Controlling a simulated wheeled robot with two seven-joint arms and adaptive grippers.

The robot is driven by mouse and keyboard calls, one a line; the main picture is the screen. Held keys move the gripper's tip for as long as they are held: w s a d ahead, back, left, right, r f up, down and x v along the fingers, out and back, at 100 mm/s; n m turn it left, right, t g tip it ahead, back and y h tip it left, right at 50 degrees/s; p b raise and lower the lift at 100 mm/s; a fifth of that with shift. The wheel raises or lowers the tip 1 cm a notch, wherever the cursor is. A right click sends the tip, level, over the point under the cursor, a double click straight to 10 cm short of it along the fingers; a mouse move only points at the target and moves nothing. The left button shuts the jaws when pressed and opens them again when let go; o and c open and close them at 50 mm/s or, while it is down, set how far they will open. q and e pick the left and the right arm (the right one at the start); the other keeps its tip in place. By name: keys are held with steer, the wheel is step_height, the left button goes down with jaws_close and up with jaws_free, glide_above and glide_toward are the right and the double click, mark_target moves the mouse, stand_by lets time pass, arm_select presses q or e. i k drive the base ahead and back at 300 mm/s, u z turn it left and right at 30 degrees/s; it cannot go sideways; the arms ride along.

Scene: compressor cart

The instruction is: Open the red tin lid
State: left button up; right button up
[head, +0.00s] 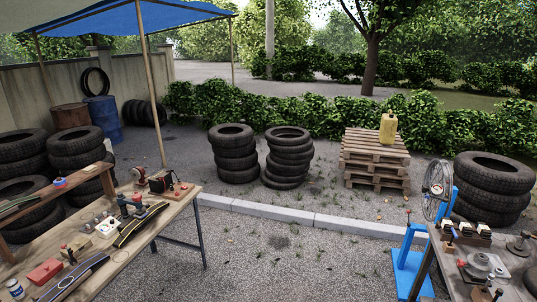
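A small red box (45,271), which looks like the red tin, sits on the wooden workbench (175,215) at the lower left in the head view. Its top looks closed, but it is too small to make out the lid's edge or any catch. Neither of my grippers shows in this view.
A long dark curved piece (78,279) lies just right of the red box, and a small jar (14,288) stands to its left. Other tools crowd the bench. A second bench (455,289) and a blue stand (411,270) are at the right. Open gravel lies between the benches.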

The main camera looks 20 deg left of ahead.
mark_target(45, 271)
steer(key=u, duration=0.75)
steer(key=i, duration=1.4)
steer(key=u, duration=1.8)
steer(key=i, duration=1.3)
steer(key=u, duration=0.45)
